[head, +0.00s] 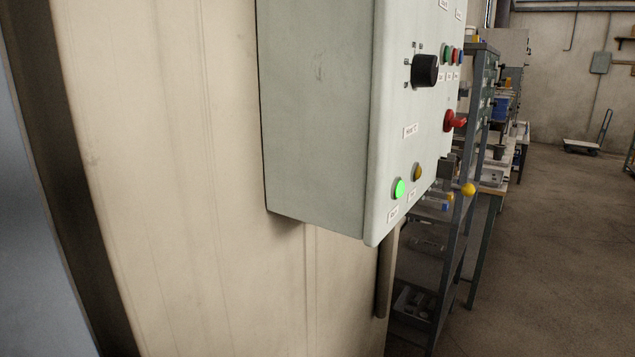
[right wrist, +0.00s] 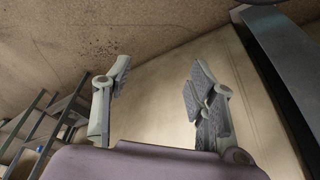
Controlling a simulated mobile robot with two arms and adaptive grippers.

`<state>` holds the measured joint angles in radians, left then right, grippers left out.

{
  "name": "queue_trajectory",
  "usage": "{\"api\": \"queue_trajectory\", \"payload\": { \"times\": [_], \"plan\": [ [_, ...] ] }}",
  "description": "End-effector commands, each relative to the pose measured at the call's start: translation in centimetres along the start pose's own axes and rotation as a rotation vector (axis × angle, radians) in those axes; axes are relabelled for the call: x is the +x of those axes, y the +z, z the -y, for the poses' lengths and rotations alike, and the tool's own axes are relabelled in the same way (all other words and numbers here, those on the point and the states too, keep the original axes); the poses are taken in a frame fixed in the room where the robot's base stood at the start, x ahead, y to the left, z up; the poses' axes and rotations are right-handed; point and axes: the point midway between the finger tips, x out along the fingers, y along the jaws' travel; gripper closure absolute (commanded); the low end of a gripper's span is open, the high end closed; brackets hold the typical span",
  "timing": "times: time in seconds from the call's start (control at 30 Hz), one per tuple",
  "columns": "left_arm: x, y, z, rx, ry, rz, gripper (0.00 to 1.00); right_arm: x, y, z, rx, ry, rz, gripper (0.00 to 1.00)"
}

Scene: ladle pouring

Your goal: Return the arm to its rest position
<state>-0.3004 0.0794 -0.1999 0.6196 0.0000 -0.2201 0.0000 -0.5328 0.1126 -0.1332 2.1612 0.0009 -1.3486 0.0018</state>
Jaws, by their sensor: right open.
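My right gripper (right wrist: 160,88) shows in the right wrist view with its two fingers spread apart. It is open and nothing is between the fingers. Behind the fingers are a plain beige surface and a brown speckled surface. No arm or gripper of mine shows in the head view, and my left gripper is in neither view.
A grey control box (head: 320,110) with a black knob (head: 425,70), a red switch (head: 452,121) and a lit green button (head: 399,188) juts from a beige panel (head: 170,150). Metal shelving (head: 480,110) stands behind it.

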Motion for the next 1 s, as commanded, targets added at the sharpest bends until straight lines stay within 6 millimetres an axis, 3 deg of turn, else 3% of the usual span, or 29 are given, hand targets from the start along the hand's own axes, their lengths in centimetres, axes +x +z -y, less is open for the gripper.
{"api": "queue_trajectory", "payload": {
  "times": [0.17,0.27,0.5,0.63,0.8,1.0],
  "plan": [
    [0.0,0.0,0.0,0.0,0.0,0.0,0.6,7.4,2.5,0.4,-0.007,-0.005,0.037,0.48],
    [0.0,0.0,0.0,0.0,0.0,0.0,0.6,12.1,5.1,0.6,-0.011,-0.008,0.059,0.48],
    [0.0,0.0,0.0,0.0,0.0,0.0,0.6,21.2,13.7,1.0,-0.023,-0.014,0.113,0.48],
    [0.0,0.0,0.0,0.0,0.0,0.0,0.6,24.3,19.2,1.1,-0.03,-0.016,0.141,0.48],
    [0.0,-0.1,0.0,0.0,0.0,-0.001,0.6,26.1,25.0,1.1,-0.037,-0.018,0.166,0.48],
    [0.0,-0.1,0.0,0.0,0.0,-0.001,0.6,26.5,28.0,1.0,-0.042,-0.019,0.177,0.48]
  ]
}}
